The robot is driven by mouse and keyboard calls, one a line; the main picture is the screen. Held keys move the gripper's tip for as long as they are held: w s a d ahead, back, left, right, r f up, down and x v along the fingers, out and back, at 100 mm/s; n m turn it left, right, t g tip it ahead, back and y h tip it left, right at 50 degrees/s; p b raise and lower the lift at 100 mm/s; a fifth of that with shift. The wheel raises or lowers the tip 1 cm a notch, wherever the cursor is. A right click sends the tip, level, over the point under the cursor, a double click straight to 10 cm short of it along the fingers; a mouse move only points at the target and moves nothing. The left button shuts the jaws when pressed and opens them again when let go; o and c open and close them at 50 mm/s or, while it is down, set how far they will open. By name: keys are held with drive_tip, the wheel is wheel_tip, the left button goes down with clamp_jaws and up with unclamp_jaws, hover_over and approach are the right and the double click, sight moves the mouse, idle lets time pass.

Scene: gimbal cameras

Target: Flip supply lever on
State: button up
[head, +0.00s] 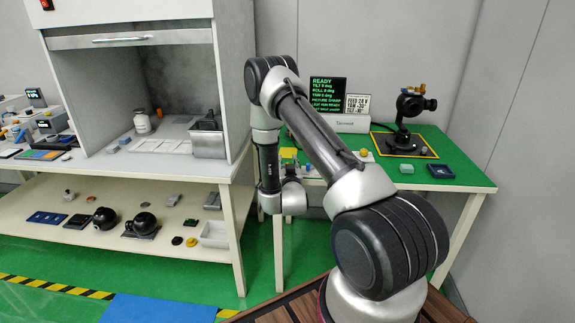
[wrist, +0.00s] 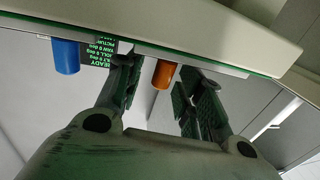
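My gripper (wrist: 163,88) is open in the wrist view, with a dark finger on each side and nothing gripped. A blue cylindrical handle (wrist: 66,57) is to the left, outside the fingers. Both extend from a pale strip along a beige edge. I cannot tell which one is the supply lever.
A black display (head: 327,95) with green READY text stands on the green-topped table (head: 465,180), beside a feed card (head: 357,104). A black gimbal camera (head: 407,115) stands at its right. A hood cabinet (head: 226,85) and a shelf of parts (head: 75,205) are at left.

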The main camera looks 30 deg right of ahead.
clamp_jaws()
drive_tip(key=shift+s+d+n+t+y, duration=0.1)
drive_tip(key=shift+d+n+t+y, duration=0.2)
drive_tip(key=shift+n+y, duration=0.7)
drive_tip(key=shift+y, duration=0.5)
unclamp_jaws()
drive_tip(key=v, duration=1.2)
drive_tip(key=shift+f, duration=0.25)
